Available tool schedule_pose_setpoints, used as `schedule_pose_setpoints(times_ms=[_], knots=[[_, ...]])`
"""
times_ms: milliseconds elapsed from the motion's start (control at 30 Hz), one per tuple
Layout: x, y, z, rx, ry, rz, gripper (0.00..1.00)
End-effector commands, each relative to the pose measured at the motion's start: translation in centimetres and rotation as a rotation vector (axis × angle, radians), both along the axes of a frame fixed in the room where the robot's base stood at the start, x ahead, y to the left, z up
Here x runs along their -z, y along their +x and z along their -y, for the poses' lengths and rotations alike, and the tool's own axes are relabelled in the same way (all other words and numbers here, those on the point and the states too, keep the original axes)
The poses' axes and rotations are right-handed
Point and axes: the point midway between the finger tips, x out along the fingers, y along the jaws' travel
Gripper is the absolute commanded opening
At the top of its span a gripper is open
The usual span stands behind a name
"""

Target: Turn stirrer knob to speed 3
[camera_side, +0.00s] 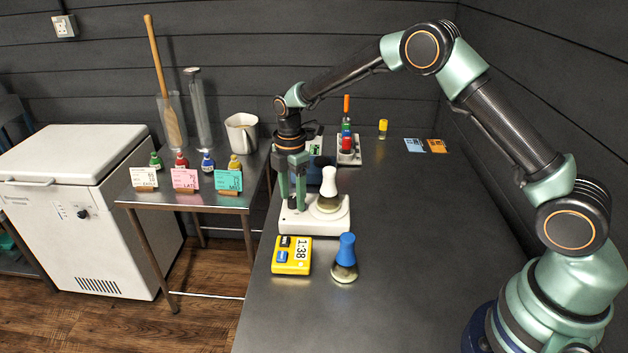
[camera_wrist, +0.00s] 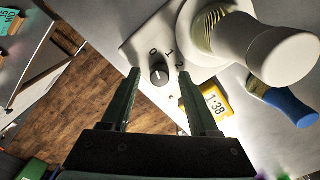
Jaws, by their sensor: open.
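The white stirrer (camera_side: 318,225) stands on the grey bench. A flask with a white top (camera_side: 328,185) sits on its plate. In the wrist view the stirrer's dark round knob (camera_wrist: 159,74) shows on the panel, with a 0 above it and a 1 and a 2 to its right. The figure 3 is not visible. The knob's pointer setting is too small to tell. My gripper (camera_side: 292,203) points down over the stirrer's left end. In the wrist view my gripper (camera_wrist: 158,84) is open and empty, one finger on each side of the knob; I cannot tell whether they touch it.
A side table (camera_side: 222,200) with bottles and cards is at left.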

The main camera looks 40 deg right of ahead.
Motion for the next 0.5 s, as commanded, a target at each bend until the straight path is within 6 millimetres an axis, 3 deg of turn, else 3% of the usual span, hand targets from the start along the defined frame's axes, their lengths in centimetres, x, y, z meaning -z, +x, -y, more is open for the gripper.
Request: schedule_pose_setpoints(times_ms=[133, 300, 500], knots=[[-0.01, 0.0, 0.0, 0.0, 0.0, 0.0, 0.61], [-0.03, 0.0, 0.0, 0.0, 0.0, 0.0, 0.0], [-0.06, -0.01, 0.0, 0.004, 0.0, -0.001, 0.0]])
